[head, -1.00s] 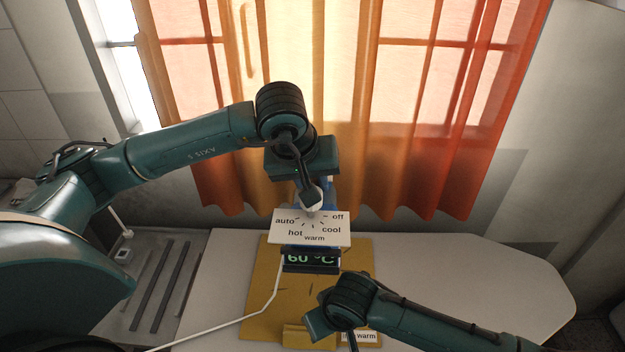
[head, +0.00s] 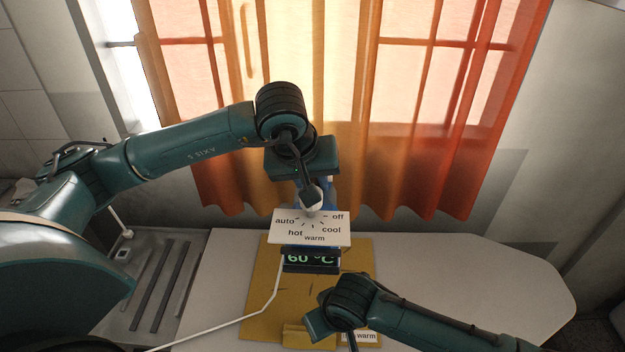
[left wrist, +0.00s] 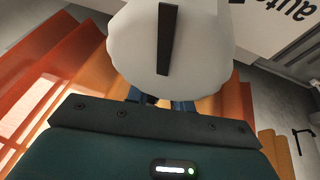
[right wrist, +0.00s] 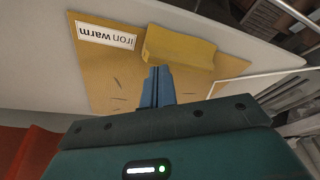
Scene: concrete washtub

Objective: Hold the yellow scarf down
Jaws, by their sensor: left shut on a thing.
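The yellow scarf (head: 262,270) lies flat on the pale board, with a folded flap (head: 308,337) at its near edge. It also shows in the right wrist view (right wrist: 110,75), with a white "iron warm" label (right wrist: 107,37). My right gripper (right wrist: 157,75) is shut with its blue fingers together over the scarf, beside the flap; I cannot tell whether they touch the cloth. My left gripper (left wrist: 165,102) is shut on a white round knob (left wrist: 170,45) with a black pointer line. The knob stands at the dial plate (head: 312,228), and the fingers are mostly hidden behind it.
A display (head: 311,259) under the dial plate reads 60 °C, and a white cord (head: 240,322) runs from it leftward. The board (head: 470,280) is clear on the right. An orange curtain (head: 420,130) hangs behind, and a ribbed drainboard (head: 150,290) is at left.

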